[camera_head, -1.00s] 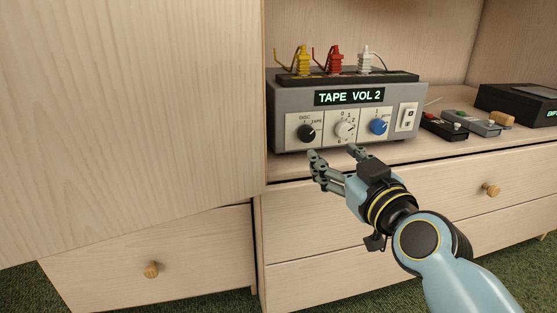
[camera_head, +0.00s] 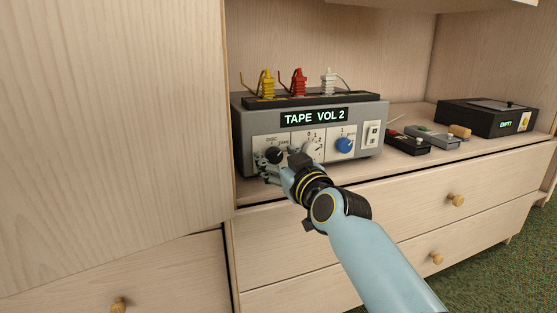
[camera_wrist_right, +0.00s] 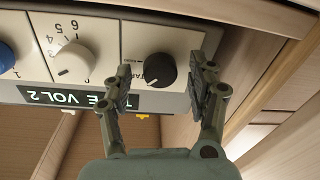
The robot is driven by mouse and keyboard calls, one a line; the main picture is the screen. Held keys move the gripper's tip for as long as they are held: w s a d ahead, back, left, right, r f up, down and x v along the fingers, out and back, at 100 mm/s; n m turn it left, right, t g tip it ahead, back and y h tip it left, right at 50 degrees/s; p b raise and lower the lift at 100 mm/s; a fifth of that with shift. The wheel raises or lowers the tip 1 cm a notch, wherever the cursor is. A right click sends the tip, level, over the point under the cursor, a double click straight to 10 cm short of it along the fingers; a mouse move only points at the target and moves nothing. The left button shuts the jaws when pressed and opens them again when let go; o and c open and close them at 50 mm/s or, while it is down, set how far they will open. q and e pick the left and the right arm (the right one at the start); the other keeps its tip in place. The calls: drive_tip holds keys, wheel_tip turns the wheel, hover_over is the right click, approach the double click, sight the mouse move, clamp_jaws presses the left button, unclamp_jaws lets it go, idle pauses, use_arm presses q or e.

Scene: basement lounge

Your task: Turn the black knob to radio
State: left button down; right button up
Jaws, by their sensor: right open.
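The black knob (camera_head: 274,155) is at the left of the front panel of a grey device (camera_head: 375,112) on a wooden shelf. The display (camera_head: 314,117) reads "TAPE VOL 2". My right gripper (camera_head: 268,170) is at the lower front of the black knob and partly covers it. In the right wrist view the black knob (camera_wrist_right: 160,70) lies between the two spread fingers of my right gripper (camera_wrist_right: 166,78), with gaps on both sides. The view there is upside down. A white knob (camera_head: 315,150) and a blue knob (camera_head: 345,145) sit to the right. My left gripper is not in view.
Yellow (camera_head: 267,83), red (camera_head: 299,82) and white (camera_head: 328,82) plugs stand on top of the device. A white switch (camera_head: 373,133) is on its right. Small remotes (camera_head: 408,143) and a black box (camera_head: 487,118) lie farther right. A wooden panel (camera_head: 110,110) closes off the left.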

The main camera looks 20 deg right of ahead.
drive_tip(key=c, duration=1.1)
drive_tip(key=shift+c, duration=0.2)
drive_tip(key=shift+m, duration=0.3)
drive_tip(key=m, duration=0.2)
drive_tip(key=shift+m, duration=0.3)
drive_tip(key=m, duration=0.3)
drive_tip(key=shift+m, duration=1.1)
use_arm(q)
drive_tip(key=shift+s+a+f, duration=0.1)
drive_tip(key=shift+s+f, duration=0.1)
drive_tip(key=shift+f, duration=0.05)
use_arm(e)
drive_tip(key=shift+m+t, duration=0.3)
drive_tip(key=shift+h, duration=0.3)
